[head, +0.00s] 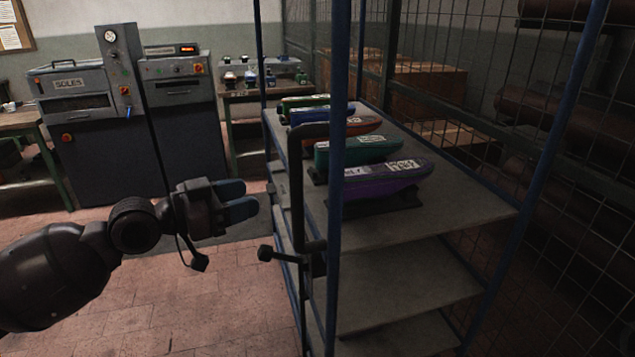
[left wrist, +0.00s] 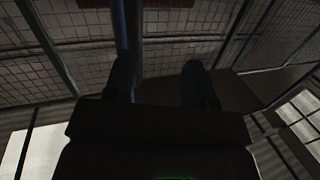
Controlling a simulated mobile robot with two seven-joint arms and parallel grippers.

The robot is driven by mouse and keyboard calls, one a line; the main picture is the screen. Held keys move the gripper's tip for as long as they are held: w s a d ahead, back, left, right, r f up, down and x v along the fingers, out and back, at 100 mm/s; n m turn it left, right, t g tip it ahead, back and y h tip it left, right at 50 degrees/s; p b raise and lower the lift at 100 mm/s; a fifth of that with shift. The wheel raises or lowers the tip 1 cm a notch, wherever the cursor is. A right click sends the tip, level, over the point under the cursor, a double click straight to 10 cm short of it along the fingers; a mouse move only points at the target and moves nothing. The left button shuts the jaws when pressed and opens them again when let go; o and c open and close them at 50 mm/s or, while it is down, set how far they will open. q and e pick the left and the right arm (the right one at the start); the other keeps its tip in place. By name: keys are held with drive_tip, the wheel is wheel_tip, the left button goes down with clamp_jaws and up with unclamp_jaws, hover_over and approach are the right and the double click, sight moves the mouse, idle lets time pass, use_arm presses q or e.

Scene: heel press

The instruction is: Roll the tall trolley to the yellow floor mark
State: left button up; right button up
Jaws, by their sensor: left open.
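The tall trolley (head: 440,222) stands in the middle and right of the head view. It has blue posts, several grey shelves and a dark upright handle (head: 298,195) on its left side. My left gripper (head: 246,199) is open and empty, just left of the handle and apart from it in the picture. In the left wrist view the two spread fingers of my left gripper (left wrist: 158,78) show, with a blue post behind the left finger. My right gripper is not in view. No yellow floor mark shows in either view.
Several coloured shoe forms (head: 385,182) lie on the trolley's upper shelf. A wire mesh fence (head: 560,130) runs behind and right of it. A grey machine (head: 85,130) and a bench (head: 250,93) stand at the back left. Tiled floor (head: 180,310) is clear at the front left.

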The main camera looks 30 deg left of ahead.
use_arm(q)
drive_tip(key=d+r+h, duration=0.1)
drive_tip(key=d+r, duration=0.1)
drive_tip(key=shift+s+d+h, duration=0.3)
drive_tip(key=shift+s+h, duration=0.05)
drive_tip(key=shift+h, duration=0.05)
drive_tip(key=p+x, duration=0.2)
drive_tip(key=x, duration=0.8)
drive_tip(key=shift+w+d, duration=0.15)
drive_tip(key=shift+w, duration=0.1)
drive_tip(key=shift+c, duration=0.5)
clamp_jaws()
